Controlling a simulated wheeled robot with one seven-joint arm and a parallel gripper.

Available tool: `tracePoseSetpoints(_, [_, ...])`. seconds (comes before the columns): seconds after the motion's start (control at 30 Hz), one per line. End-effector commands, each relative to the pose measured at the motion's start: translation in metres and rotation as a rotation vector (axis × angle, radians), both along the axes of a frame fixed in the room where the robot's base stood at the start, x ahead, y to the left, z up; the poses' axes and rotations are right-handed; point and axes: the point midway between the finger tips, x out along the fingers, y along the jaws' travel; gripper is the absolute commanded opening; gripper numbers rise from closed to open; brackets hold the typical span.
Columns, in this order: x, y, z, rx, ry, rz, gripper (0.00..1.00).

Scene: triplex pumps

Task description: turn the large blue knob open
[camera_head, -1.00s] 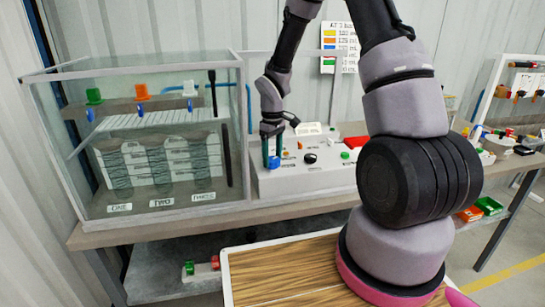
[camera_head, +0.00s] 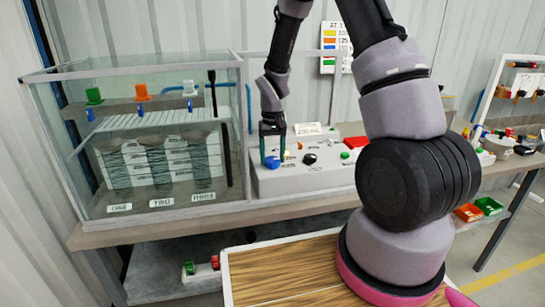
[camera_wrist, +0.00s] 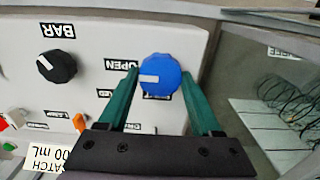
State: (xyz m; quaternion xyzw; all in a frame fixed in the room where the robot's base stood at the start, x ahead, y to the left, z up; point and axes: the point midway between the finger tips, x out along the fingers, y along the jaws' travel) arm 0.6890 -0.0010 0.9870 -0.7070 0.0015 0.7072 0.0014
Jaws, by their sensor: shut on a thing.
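The large blue knob (camera_head: 272,162) sits at the left end of the grey control panel (camera_head: 310,178). My gripper (camera_head: 273,154) is at it from above, its green fingers on either side. In the wrist view, my gripper (camera_wrist: 160,76) is shut on the blue knob (camera_wrist: 161,72), one finger at each side. The knob's white mark points left in that upside-down view. The OPEN label (camera_wrist: 123,65) is left of the knob, slightly above the mark. Another label beneath the knob is partly hidden.
A black knob (camera_wrist: 56,66) labelled BAR and an orange knob (camera_wrist: 79,122) are on the same panel. A glass tank (camera_head: 160,140) with coloured valves stands close on the left.

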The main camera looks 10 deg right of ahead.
Motion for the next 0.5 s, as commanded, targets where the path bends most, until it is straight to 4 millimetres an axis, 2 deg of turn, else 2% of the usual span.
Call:
tracePoseSetpoints(0.43, [0.0004,0.0000,0.0004,0.001,-0.001,-0.014,0.10])
tracePoseSetpoints(0.47, [0.0004,0.0000,0.0004,0.001,-0.001,-0.014,0.70])
tracePoseSetpoints(0.5, [0.0004,0.0000,0.0004,0.001,-0.001,-0.014,0.85])
